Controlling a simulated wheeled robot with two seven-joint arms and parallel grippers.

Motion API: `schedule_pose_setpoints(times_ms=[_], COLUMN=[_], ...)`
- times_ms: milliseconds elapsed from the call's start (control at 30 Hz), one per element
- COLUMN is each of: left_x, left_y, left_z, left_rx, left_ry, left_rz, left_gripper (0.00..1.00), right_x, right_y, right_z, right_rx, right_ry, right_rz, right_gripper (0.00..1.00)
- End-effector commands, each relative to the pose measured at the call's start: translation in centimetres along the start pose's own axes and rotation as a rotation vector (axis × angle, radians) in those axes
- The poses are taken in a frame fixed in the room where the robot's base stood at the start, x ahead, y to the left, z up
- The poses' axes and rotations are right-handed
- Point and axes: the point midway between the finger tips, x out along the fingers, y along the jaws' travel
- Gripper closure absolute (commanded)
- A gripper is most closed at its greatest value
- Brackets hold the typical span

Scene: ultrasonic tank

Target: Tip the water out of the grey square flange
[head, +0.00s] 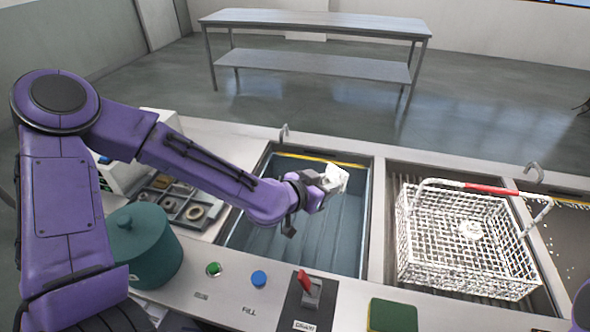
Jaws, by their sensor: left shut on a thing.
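My left gripper (326,184) is shut on a pale grey, square-looking flange (338,178). It holds the flange tilted above the left tank (300,240), near its right side. The gripper's fingers cover part of the flange. I cannot tell whether water is in it or running from it. My right gripper is not in view.
A white wire basket (465,285) with a red-gripped handle stands at the right tank; a small pale part (470,230) shows in it. A parts tray (173,208), a green pot (143,245), buttons, a red lever (305,282) and a green sponge (392,316) surround the tanks.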

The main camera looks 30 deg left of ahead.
Motion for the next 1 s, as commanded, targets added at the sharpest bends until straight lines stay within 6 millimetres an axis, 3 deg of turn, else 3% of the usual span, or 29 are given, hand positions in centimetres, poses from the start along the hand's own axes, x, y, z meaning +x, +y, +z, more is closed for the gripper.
schedule_pose_setpoints(times_ms=[33, 167, 300, 600, 767, 1000], left_x=[-0.1, -0.6, -2.3, -7.3, -8.3, -8.7], left_y=[-0.4, -0.8, -1.6, -3.8, -4.1, -3.6], left_z=[-1.2, -1.9, -2.3, -1.0, -0.6, -1.8], left_rx=[0.013, 0.106, 0.213, 0.396, 0.433, 0.512], left_ry=[-0.005, -0.030, -0.059, -0.107, -0.125, -0.280], left_rz=[0.070, 0.267, 0.476, 0.828, 0.885, 0.851], left_gripper=[1.00, 1.00, 1.00, 1.00, 1.00, 1.00], right_x=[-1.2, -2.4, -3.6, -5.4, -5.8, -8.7], right_y=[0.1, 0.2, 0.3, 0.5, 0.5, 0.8], right_z=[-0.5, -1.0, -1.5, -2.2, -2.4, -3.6], right_rx=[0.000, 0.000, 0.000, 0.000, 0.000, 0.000], right_ry=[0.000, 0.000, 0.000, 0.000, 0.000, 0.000], right_rz=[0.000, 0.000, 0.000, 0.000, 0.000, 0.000], right_gripper=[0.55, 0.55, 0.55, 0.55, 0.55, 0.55])
